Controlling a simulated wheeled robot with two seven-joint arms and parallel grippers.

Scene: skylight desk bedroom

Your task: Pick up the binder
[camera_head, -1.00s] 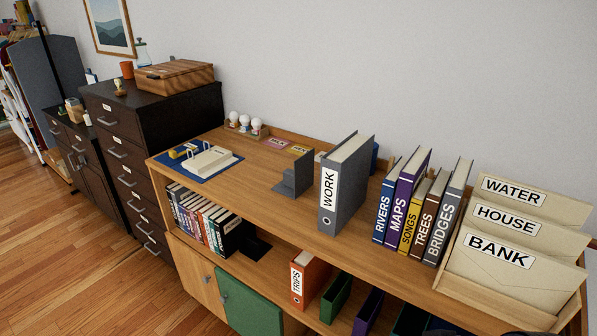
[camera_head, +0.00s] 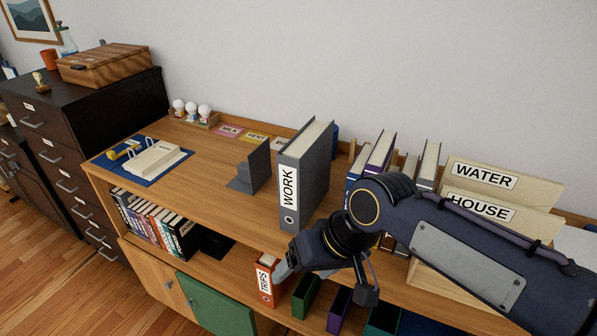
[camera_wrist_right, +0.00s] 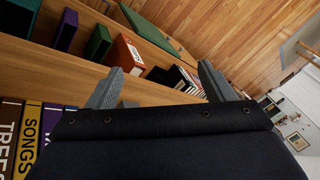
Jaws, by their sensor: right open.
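A grey binder labelled WORK (camera_head: 308,170) stands upright on the wooden desk top in the head view. An orange binder labelled TRIPS (camera_head: 265,282) stands on the lower shelf, partly hidden by my right gripper. The orange binder also shows in the right wrist view (camera_wrist_right: 127,52), beyond and between the spread fingers. My right gripper (camera_head: 283,265) is in front of the desk, below and near the grey binder's base, touching neither as far as I can tell. In the right wrist view the gripper (camera_wrist_right: 158,88) is open and empty. My left gripper is not in view.
A grey bookend (camera_head: 252,168) stands left of the grey binder. Several books (camera_head: 380,150) and a letter sorter (camera_head: 500,185) stand to the right, partly behind my right arm. Green and purple boxes (camera_head: 340,308) sit on the lower shelf.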

